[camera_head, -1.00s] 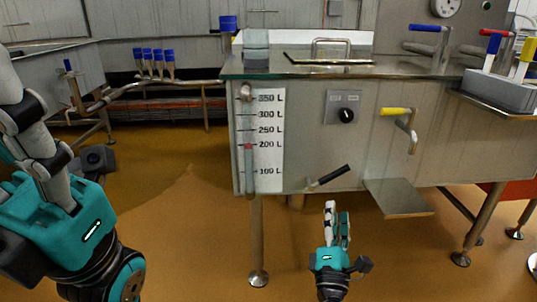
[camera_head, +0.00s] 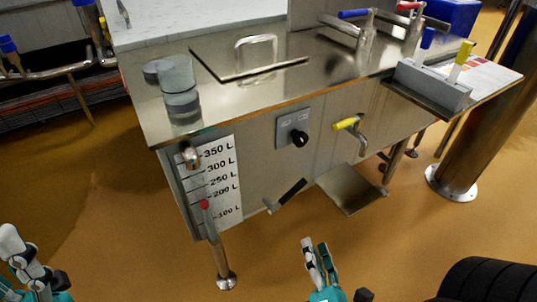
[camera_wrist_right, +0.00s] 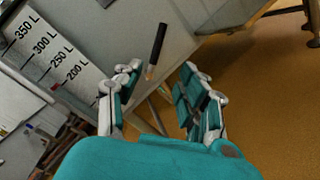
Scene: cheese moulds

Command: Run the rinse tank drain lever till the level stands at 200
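The rinse tank (camera_head: 260,170) is a steel box with a gauge board (camera_head: 228,205) on its front left, marked from 100 L to 350 L. A red mark (camera_head: 204,204) on the gauge tube sits close to the 200 L line; the liquid level itself is too small to read. The black-handled drain lever (camera_head: 292,193) slants up to the right at the tank's lower edge. My right gripper (camera_head: 315,245) is below the lever, apart from it. In the wrist view its fingers (camera_wrist_right: 162,72) are spread and empty, with the lever (camera_wrist_right: 156,48) beyond them. My left gripper (camera_head: 30,260) is partly cut off at lower left.
A black knob (camera_head: 299,137) and a yellow-handled tap (camera_head: 347,124) are on the tank front. A steel plate (camera_head: 348,188) juts out below the tap. A lidded hatch (camera_head: 245,68) and blue and red handles are on top.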

